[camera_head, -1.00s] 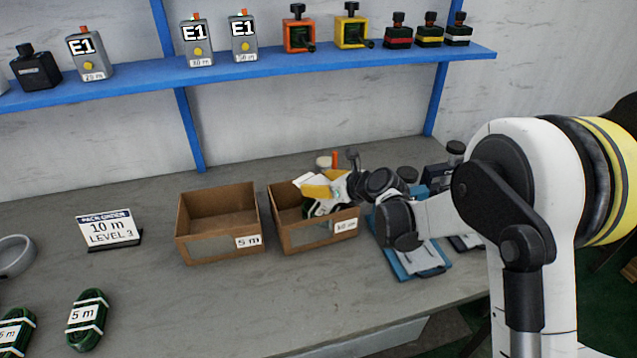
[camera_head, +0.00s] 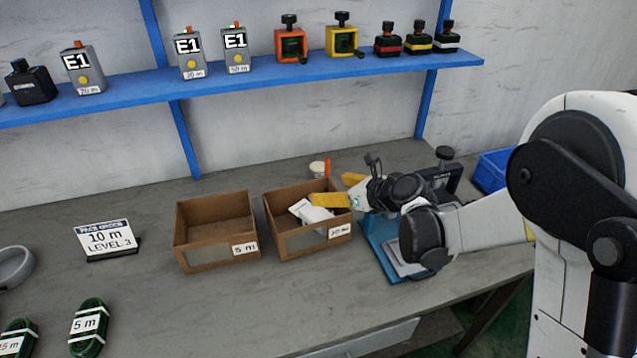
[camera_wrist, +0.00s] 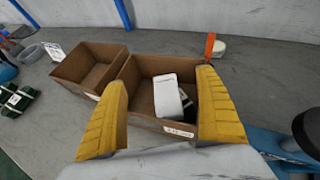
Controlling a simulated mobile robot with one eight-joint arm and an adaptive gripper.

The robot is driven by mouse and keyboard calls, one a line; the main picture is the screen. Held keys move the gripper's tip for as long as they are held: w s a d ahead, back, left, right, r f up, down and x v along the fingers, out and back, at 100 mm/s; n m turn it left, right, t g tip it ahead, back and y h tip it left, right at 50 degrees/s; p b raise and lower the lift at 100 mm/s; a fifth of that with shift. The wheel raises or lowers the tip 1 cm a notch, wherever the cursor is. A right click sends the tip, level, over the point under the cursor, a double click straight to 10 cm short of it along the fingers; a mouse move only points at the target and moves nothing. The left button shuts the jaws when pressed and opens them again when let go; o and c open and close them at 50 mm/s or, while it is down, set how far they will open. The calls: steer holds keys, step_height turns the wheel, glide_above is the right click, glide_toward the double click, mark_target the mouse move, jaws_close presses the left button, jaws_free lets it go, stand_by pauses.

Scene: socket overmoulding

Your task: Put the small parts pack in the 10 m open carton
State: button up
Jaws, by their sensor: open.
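The 10 m open carton (camera_head: 300,245) stands right of the 5 m carton; its label is hard to read. It also shows in the wrist view (camera_wrist: 135,80). A white block, which looks like the small parts pack (camera_wrist: 167,96), lies tilted inside it, and in the head view too (camera_head: 311,212). A dark green item (camera_wrist: 187,103) lies partly hidden beside it. My gripper (camera_head: 328,188) is open and empty at the carton's right side, its yellow fingers (camera_wrist: 162,82) apart, with the pack between them in the wrist view but not touched.
The 5 m carton (camera_head: 215,226) is empty. A sign (camera_head: 106,239) reads 10 m, level 3. Green cable coils (camera_head: 89,326) lie front left. A blue tray or board (camera_head: 380,252) is under my arm. A white and orange item (camera_head: 320,168) stands behind the carton. A blue shelf (camera_head: 240,80) runs above.

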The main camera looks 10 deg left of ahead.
steer(key=shift+v, duration=1.55)
steer(key=s+d+r+n+h, duration=0.2)
steer(key=s+d+r+n, duration=0.25)
steer(key=d, duration=0.25)
steer(key=s+d+r+n+h, duration=0.2)
steer(key=s+d+r+n, duration=0.25)
steer(key=d+n, duration=0.2)
steer(key=s+d+n+h, duration=0.6)
steer(key=s+d+n, duration=0.7)
steer(key=s+d, duration=0.3)
steer(key=shift+s+d+f+n, duration=0.3)
steer(key=shift+s+d+f, duration=0.05)
steer(key=shift+s+f, duration=0.15)
steer(key=shift+t, duration=0.3)
